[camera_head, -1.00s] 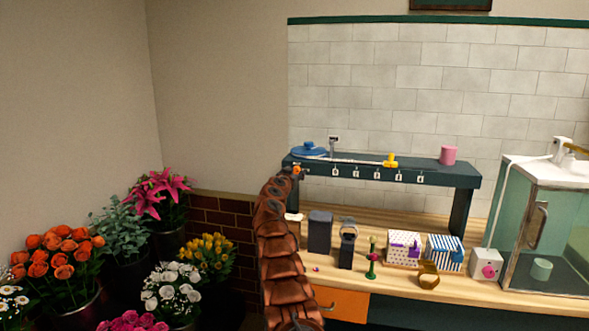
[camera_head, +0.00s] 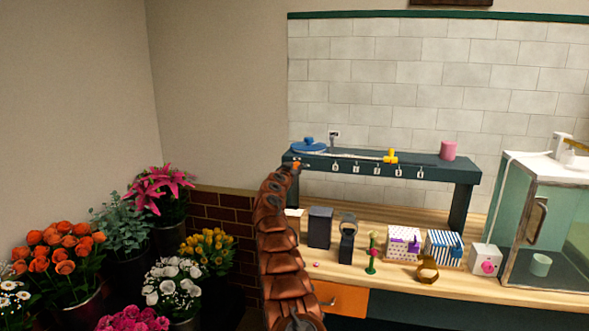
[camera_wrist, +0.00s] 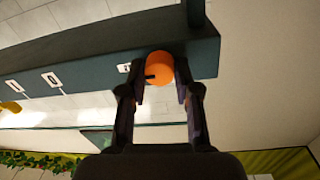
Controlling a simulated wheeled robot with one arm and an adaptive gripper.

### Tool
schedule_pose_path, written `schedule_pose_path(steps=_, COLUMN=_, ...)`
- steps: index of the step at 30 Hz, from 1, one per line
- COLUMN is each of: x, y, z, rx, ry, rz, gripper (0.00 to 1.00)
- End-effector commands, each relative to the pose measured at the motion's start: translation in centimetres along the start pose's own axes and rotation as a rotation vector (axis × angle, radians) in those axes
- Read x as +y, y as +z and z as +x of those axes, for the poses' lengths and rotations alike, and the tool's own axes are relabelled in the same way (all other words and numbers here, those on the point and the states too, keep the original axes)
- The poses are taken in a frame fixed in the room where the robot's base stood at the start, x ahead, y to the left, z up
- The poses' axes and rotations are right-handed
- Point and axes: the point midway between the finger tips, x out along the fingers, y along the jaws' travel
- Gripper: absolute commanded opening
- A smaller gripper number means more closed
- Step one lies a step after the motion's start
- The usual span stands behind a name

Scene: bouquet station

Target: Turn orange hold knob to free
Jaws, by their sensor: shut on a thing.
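The orange knob (camera_wrist: 159,68) sits on the front face of the dark teal shelf (camera_wrist: 90,60), near its end, in the wrist view. A short dark mark shows on the left part of its face. My gripper (camera_wrist: 160,86) has one finger on each side of the knob and is shut on it. In the head view the knob (camera_head: 296,165) is a small orange spot at the left end of the shelf (camera_head: 440,172). My arm partly hides that end, and my fingers are too small to make out there.
On the shelf are a blue round thing (camera_head: 309,146), a yellow piece (camera_head: 391,156) and a pink cylinder (camera_head: 448,150). Dark blocks (camera_head: 320,228), patterned boxes and a glass cabinet (camera_head: 535,225) stand on the counter below. Flower buckets fill the lower left.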

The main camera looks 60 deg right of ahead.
Motion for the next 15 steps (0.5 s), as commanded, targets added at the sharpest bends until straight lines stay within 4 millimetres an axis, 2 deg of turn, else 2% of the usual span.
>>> schedule_pose_path(steps=15, x=-0.11, y=-0.05, z=-0.05, rx=0.006, ry=-0.002, rz=-0.061, gripper=0.00)
